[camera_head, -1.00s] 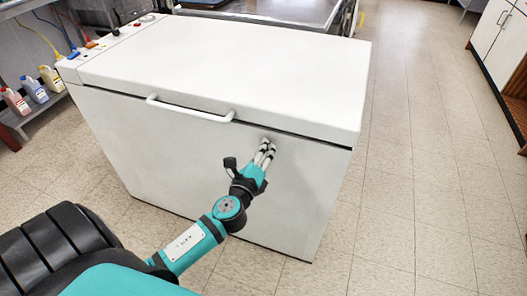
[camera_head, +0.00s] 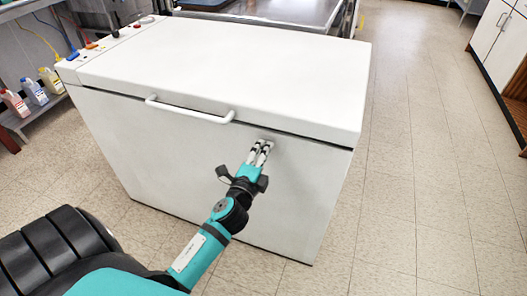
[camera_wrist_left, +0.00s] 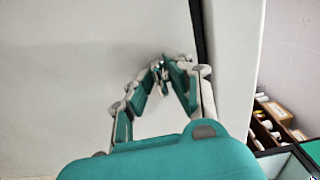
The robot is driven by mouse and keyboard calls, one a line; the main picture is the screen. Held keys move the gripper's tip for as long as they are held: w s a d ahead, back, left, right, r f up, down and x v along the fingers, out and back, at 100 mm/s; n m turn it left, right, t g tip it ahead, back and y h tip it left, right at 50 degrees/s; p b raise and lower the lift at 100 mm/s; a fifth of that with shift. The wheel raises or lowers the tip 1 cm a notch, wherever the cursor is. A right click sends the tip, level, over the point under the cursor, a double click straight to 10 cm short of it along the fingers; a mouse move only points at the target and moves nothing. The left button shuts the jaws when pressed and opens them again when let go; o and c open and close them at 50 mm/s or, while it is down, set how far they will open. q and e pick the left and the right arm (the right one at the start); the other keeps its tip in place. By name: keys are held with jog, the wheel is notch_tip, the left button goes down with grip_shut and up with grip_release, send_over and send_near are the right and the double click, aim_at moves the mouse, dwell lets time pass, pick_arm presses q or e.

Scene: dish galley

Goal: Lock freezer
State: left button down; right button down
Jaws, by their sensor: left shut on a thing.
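The white chest freezer (camera_head: 200,165) stands in front of me with its lid (camera_head: 230,60) down. A white handle bar (camera_head: 190,110) runs along the lid's front edge. My left gripper (camera_head: 261,148) is at the upper front face, just below the lid seam and to the right of the handle. In the left wrist view its fingers (camera_wrist_left: 160,68) are closed together on a small metallic piece at the freezer front, likely the lock key. The fingers mostly hide this piece. My right gripper is not in view.
Bottles (camera_head: 38,92) stand on a low shelf at the left. A metal-topped table (camera_head: 290,12) is behind the freezer. White cabinets (camera_head: 495,35) stand at the far right. The tiled floor (camera_head: 410,170) right of the freezer is clear.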

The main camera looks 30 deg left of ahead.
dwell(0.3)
pick_arm(q)
jog(key=c, duration=1.4)
grip_release()
jog(key=shift+s, duration=0.15)
jog(key=v, duration=1.1)
jog(key=shift+s+d, duration=0.2)
jog(key=shift+s, duration=0.2)
